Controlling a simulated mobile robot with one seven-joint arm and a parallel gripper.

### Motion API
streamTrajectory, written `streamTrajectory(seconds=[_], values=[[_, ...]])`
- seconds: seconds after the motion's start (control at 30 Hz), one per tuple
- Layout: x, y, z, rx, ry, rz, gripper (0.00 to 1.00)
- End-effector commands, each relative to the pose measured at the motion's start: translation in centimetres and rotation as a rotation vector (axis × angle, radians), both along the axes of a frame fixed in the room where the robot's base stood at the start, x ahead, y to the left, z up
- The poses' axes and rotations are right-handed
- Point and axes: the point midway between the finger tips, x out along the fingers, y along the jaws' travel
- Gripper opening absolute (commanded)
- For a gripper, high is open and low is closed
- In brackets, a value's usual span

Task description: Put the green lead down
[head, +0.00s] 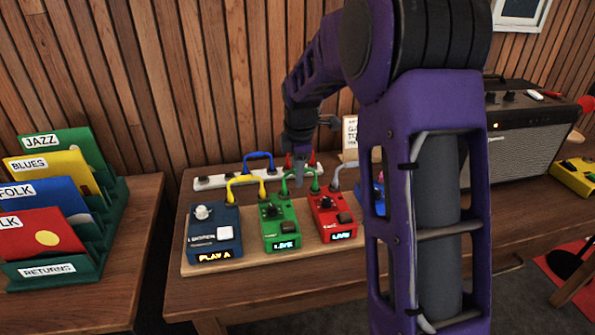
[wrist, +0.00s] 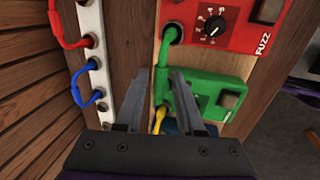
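The green lead (head: 299,173) arches between the green pedal (head: 280,224) and the red pedal (head: 333,217), with an end at each. In the wrist view the lead (wrist: 162,72) runs from the red pedal's side (wrist: 240,22) down beside the green pedal (wrist: 213,93). My gripper (head: 299,180) is over the back edge of the pedals. In the wrist view my gripper (wrist: 156,80) is open, with a finger on either side of the lead's line. Whether a finger touches the lead is unclear. The lead's lower end is partly hidden by the right finger.
A yellow lead (head: 245,181) joins a dark blue pedal (head: 214,235) beside the green one. A white strip (head: 210,183) with blue (head: 258,157) and red leads lies behind the wooden board (head: 255,262). An amplifier (head: 515,135) stands right; a record rack (head: 45,272) stands left.

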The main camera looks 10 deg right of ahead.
Motion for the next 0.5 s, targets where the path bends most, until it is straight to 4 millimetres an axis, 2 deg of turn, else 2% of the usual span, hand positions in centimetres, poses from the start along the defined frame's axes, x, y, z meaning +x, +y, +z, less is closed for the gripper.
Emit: streamTrajectory(seconds=[0.33,0.5], values=[[0.0,0.0,0.2,0.000,-0.001,0.000,0.47],[-0.2,0.0,2.0,0.000,-0.004,-0.001,0.47]])
